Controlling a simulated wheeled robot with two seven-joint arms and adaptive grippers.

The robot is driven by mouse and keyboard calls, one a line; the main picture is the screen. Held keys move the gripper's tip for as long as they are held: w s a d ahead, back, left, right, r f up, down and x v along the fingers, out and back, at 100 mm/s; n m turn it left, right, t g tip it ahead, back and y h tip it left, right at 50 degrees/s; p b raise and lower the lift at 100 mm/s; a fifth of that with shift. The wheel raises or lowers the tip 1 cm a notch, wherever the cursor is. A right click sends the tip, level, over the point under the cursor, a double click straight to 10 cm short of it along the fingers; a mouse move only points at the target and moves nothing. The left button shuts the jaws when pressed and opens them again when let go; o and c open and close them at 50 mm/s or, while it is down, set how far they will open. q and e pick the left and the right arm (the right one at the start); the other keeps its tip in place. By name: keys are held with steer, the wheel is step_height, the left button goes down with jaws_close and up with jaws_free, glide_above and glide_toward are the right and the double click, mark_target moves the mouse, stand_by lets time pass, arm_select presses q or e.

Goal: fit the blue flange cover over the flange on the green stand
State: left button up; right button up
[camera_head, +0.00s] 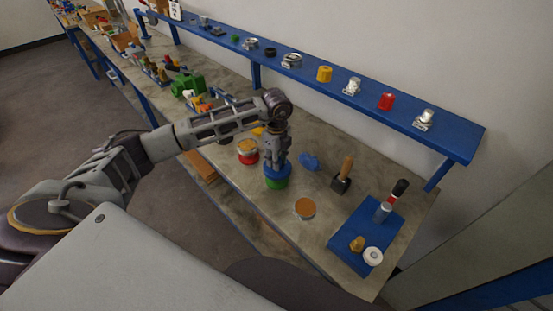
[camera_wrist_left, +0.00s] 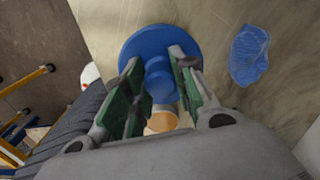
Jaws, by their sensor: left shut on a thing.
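My left gripper (camera_head: 278,160) points down, shut on the blue flange cover (camera_head: 278,171). In the left wrist view my left gripper (camera_wrist_left: 157,66) has its fingers on either side of the knob of the cover (camera_wrist_left: 147,42), a round blue disc. The green stand (camera_head: 276,183) shows directly below the cover in the head view. The flange on it is hidden by the cover. The cover looks level and over the stand; I cannot tell whether it is fully seated or slightly above. My right gripper is not in view.
A blue crumpled piece (camera_head: 309,161) and a wooden-handled mallet (camera_head: 343,176) lie right of the stand. A red tin (camera_head: 248,153) is at its left, an orange-topped round object (camera_head: 305,208) in front. A blue mat (camera_head: 350,246) holds tools. A blue shelf (camera_head: 450,138) runs behind.

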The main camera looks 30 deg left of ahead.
arm_select(q)
steer(key=shift+f+b, duration=0.3)
steer(key=shift+f, duration=0.2)
steer(key=o, duration=1.1)
step_height(320, 180, up, 12)
stand_by(0.7)
